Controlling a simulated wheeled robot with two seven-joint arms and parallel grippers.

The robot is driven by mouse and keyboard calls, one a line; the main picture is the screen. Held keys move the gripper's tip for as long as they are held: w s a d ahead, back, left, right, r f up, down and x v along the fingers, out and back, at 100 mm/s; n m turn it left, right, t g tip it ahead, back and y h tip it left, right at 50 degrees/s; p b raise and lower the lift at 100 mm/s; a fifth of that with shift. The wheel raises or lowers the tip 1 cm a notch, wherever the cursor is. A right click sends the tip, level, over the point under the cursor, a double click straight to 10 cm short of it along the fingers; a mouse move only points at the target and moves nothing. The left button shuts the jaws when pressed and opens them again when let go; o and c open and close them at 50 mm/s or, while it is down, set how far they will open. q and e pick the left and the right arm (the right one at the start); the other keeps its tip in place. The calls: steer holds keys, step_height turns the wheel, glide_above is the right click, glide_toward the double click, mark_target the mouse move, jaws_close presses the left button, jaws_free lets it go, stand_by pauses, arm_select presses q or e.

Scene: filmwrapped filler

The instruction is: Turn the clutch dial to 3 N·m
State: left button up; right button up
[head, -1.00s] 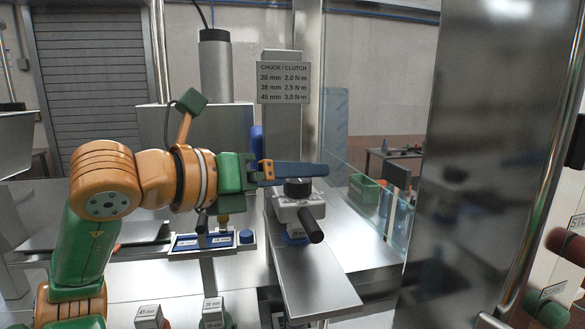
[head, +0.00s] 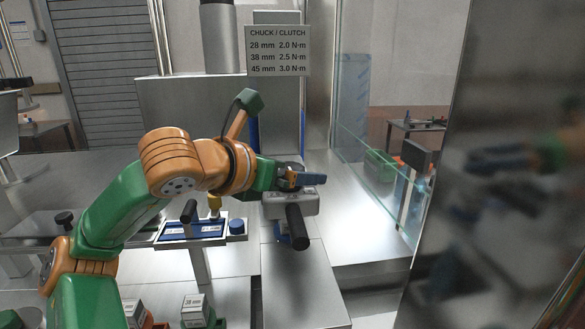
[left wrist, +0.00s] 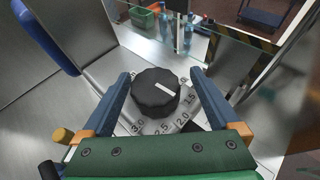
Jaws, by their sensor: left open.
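The black ribbed clutch dial (left wrist: 155,93) has a white pointer line directed right and slightly down, roughly toward the 1.5 mark. The printed scale (left wrist: 161,128) around it shows 1.5, 2.0, 2.5 and 3.0, with 3.0 at lower left. My left gripper (left wrist: 163,82) is open, one finger on each side of the dial; I cannot tell whether either touches it. In the head view my left gripper (head: 308,179) is over the grey clutch head (head: 290,206) and hides most of the dial. My right gripper is not in view.
A sign (head: 278,51) pairs 45 mm with 3.0 N·m. A dark handle (head: 298,230) sticks out from the head's front. A blue-lined tray (head: 192,231) stands left, and a glass panel (head: 375,175) right. Labelled blocks (head: 194,308) stand at the front.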

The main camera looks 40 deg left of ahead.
arm_select(q)
steer(key=shift+a+f, duration=0.1)
steer(key=shift+a, duration=0.3)
steer(key=shift+c, duration=0.3)
steer(key=shift+s, duration=0.2)
steer(key=c, duration=0.4)
steer(key=shift+s+d, duration=0.1)
steer(key=c, duration=0.9)
